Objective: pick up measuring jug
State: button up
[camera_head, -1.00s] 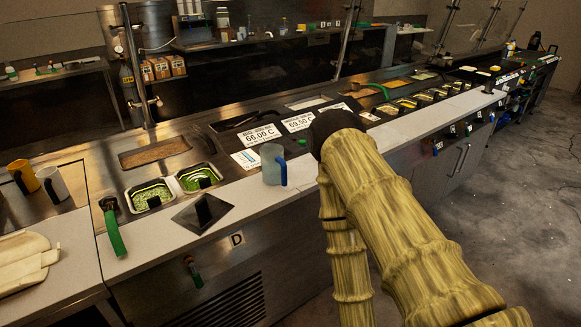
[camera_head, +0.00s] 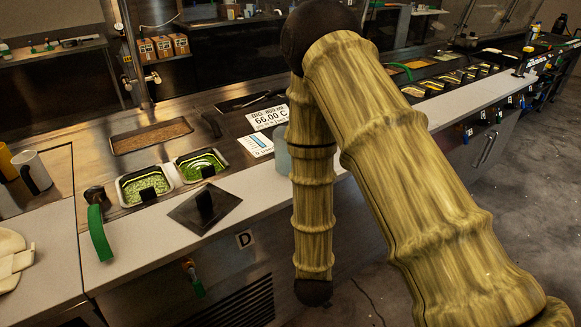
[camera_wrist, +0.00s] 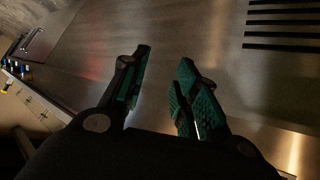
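The measuring jug (camera_head: 282,158) is a pale, clear vessel on the counter. In the head view only its left edge shows, because my arm hides the rest, including the blue handle seen earlier. My gripper (camera_wrist: 160,85) shows in the wrist view with its two green-padded fingers apart and nothing between them. It faces the steel front of the counter unit, with black vent slots at upper right. The jug is not in the wrist view. In the head view the gripper itself cannot be made out.
Two steel pans of green food (camera_head: 144,186) and a dark square plate (camera_head: 204,208) with an upright grip lie left of the jug. A green-handled tool (camera_head: 99,232) lies further left. Mugs (camera_head: 33,171) stand at far left. The white counter strip (camera_head: 150,240) is partly bare.

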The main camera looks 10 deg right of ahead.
jog(key=w+r+m+t+h+b, duration=0.5)
jog(key=w+r, duration=0.5)
jog(key=r, duration=0.5)
jog(key=w+a+r+h+b, duration=0.3)
jog(key=a+r+b, duration=0.1)
jog(key=a+r, duration=0.3)
jog(key=shift+t, duration=0.4)
jog(key=shift+s+d+p+x, duration=0.1)
jog(key=shift+p+x, duration=0.25)
jog(key=shift+x, duration=1.4)
jog(key=shift+s+d+p+x, duration=0.1)
jog(key=shift+p+x, duration=0.2)
jog(key=shift+x, duration=1.45)
jog(key=shift+s+d+p+x, duration=0.1)
jog(key=shift+p+x, duration=0.25)
jog(key=shift+x, duration=1.35)
jog(key=shift+w+r, duration=0.1)
grip_shut()
